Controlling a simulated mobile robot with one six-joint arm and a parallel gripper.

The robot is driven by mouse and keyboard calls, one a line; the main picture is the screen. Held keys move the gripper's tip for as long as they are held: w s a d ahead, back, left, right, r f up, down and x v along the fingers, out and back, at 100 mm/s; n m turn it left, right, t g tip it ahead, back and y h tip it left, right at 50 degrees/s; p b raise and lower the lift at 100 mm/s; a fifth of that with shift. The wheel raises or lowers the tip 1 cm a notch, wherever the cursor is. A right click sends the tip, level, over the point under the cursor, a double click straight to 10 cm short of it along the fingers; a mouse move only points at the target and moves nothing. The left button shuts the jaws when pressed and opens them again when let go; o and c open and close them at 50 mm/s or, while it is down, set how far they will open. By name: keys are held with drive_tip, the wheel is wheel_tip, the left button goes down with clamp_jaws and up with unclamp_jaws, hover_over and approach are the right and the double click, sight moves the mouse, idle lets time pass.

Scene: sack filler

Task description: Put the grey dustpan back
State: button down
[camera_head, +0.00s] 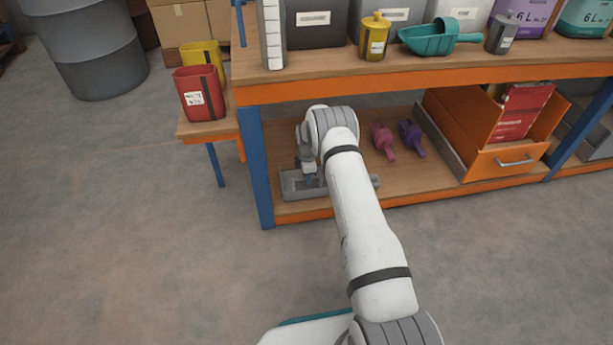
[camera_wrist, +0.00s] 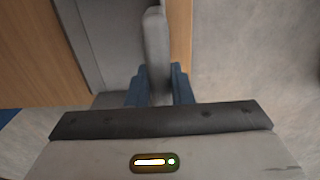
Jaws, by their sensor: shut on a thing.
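The grey dustpan (camera_head: 291,186) is at the front left of the lower shelf, partly hidden behind my arm. A grey end of it shows to the right of the arm. My gripper (camera_head: 309,180) is over it, pointing down. In the wrist view my gripper's blue fingers (camera_wrist: 160,88) are shut on an upright grey part of the dustpan (camera_wrist: 155,45); its flat grey surface (camera_wrist: 105,40) lies to the left. I cannot tell whether the dustpan touches the shelf or is just above it.
The lower shelf (camera_head: 335,203) has a blue post (camera_head: 256,165) close at left. Pink (camera_head: 382,140) and purple (camera_head: 412,138) scoops lie behind to the right, then an orange drawer bin (camera_head: 505,163). The orange-edged upper shelf (camera_head: 400,84) is overhead. The floor in front is clear.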

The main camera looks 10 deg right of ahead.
drive_tip(key=shift+f+b, duration=0.55)
drive_tip(key=c, duration=1.2)
unclamp_jaws()
wheel_tip(320, 180, up, 8)
drive_tip(key=p, duration=0.4)
drive_tip(key=shift+w, duration=0.1)
drive_tip(key=shift+f+b, duration=0.1)
drive_tip(key=shift+b, duration=0.2)
